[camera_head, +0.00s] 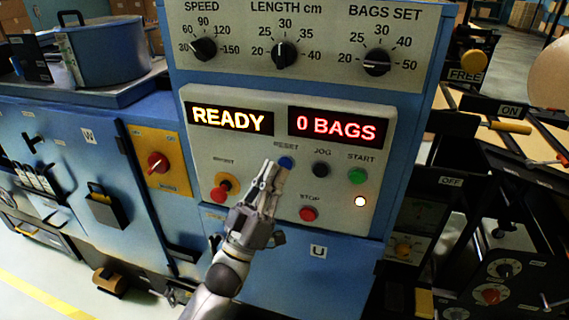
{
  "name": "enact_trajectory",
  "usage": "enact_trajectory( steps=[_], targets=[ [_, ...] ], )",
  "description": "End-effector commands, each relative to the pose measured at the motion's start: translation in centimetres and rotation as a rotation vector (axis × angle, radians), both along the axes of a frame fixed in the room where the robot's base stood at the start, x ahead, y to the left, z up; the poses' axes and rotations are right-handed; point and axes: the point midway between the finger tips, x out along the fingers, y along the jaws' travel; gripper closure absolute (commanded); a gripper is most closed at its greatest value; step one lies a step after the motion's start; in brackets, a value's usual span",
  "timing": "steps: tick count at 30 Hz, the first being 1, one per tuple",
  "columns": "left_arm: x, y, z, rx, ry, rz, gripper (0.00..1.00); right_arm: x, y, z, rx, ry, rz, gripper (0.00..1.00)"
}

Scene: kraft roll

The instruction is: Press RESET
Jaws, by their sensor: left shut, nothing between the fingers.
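The blue RESET button (286,162) sits below its label on the light control panel (385,203). My left gripper (272,168) is shut and empty, with its fingertips just left of and slightly below the button. I cannot tell whether the fingertips touch the panel or the button. The left display reads READY (232,120) and the right one reads 0 BAGS (337,126). My right gripper is not in view.
A black JOG button (321,170) and a green START button (357,176) are to the right. A red STOP button (308,214) is below, near a lit white lamp (360,201). A red knob (222,190) is left of my gripper. Three dials, including LENGTH (285,55), are above.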

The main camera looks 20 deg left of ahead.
Motion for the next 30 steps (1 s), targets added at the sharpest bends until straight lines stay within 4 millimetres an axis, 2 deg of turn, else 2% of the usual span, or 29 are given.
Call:
enact_trajectory(
  steps=[10,24,30],
  targets=[
    [-0.3,0.0,0.0,0.000,0.001,0.000,1.00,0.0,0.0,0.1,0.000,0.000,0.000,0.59],
    [-4.6,0.2,0.0,0.001,0.002,0.000,1.00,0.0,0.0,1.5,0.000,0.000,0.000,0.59],
    [-5.1,0.2,0.0,0.001,0.001,0.000,1.00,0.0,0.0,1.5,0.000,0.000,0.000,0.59]
  ],
)
